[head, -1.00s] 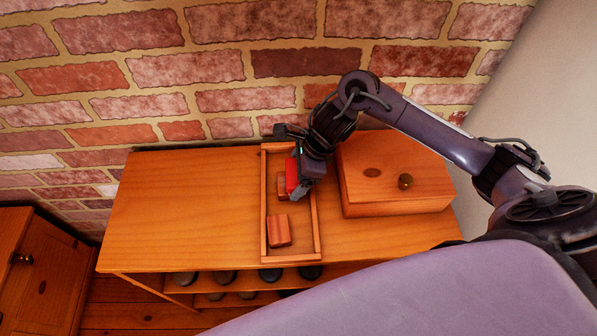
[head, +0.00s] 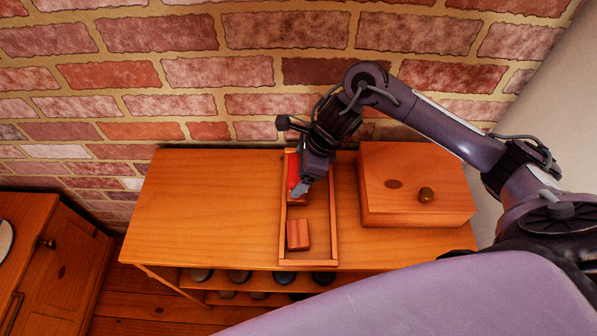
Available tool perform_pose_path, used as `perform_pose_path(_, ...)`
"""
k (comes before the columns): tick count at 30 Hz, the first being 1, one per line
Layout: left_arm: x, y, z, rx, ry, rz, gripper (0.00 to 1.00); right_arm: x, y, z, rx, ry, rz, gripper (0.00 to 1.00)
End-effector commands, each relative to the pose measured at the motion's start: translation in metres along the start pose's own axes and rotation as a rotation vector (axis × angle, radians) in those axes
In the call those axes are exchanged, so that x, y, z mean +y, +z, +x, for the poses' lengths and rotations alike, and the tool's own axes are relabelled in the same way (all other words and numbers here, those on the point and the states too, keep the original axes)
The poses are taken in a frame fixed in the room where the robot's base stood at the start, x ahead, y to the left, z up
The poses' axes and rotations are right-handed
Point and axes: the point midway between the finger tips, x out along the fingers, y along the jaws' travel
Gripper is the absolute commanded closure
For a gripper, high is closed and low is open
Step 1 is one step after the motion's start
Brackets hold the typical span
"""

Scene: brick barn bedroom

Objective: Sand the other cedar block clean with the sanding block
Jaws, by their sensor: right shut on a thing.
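A wooden tray (head: 334,240) with low walls lies on the wooden bench. One cedar block (head: 298,235) sits in the near part of the tray. The other cedar block (head: 297,201) is in the far part, mostly hidden under my right gripper (head: 298,190). That gripper is shut on a red sanding block (head: 293,172), held over or against the far cedar block. I cannot tell whether the two touch. My left gripper is not in view.
The bench top (head: 210,200) is clear left of the tray. A wooden box (head: 415,190) with a round knob stands to the right. Several dark round things sit on the shelf below. A brick wall rises behind, and a cabinet (head: 60,270) stands at the lower left.

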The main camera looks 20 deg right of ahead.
Motion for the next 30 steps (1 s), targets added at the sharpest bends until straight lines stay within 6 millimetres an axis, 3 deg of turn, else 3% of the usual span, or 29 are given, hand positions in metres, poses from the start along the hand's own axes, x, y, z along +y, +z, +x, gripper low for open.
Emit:
perform_pose_path(11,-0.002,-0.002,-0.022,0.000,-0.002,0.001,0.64,-0.001,0.013,-0.031,-0.001,-0.007,0.011,0.40)
perform_pose_path(30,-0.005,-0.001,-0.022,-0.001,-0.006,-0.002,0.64,-0.001,0.015,-0.033,-0.002,-0.007,0.012,0.40)
